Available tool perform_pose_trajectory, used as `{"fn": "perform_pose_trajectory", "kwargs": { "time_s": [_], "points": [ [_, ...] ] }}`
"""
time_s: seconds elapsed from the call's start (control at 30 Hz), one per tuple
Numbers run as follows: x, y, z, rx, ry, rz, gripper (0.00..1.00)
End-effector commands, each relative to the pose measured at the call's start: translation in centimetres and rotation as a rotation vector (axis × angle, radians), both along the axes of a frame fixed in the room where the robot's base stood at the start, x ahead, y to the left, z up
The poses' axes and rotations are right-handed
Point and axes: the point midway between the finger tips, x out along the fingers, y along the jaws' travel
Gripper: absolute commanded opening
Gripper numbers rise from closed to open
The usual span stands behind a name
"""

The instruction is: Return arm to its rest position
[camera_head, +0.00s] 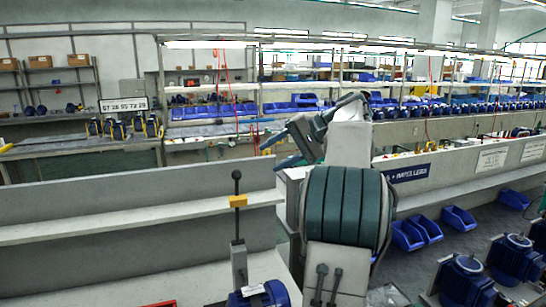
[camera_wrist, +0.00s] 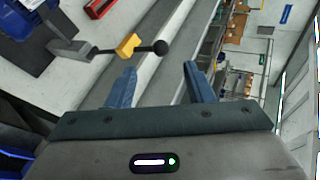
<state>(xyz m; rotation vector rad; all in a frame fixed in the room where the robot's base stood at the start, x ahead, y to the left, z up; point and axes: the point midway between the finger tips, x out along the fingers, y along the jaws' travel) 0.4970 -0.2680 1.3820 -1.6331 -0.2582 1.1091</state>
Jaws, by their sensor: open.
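My arm rises in the middle of the head view and bends over to the left.
A blue pump (camera_head: 262,294) sits at the lever's foot. The near bench has a grey back panel and shelf (camera_head: 130,217). Blue bins (camera_head: 408,235) and several blue motors (camera_head: 465,280) are at the right. A walkway and long work benches lie behind.

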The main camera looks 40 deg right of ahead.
Motion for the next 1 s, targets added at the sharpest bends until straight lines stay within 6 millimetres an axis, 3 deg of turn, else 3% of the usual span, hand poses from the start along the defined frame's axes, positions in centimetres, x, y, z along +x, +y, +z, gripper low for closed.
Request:
{"fn": "perform_pose_trajectory", "kwargs": {
  "time_s": [0.33, 0.47, 0.6, 0.73, 1.0],
  "points": [
    [0.0, 0.1, 0.0, 0.000, 0.001, 0.000, 0.48],
    [0.2, 1.9, -0.4, -0.022, 0.024, 0.008, 0.48],
    [-0.2, 7.1, -2.1, -0.101, 0.092, 0.027, 0.48],
    [-2.0, 12.9, -4.9, -0.224, 0.161, 0.063, 0.48],
    [-9.0, 21.9, -11.9, -0.550, 0.219, 0.193, 0.48]
  ]
}}
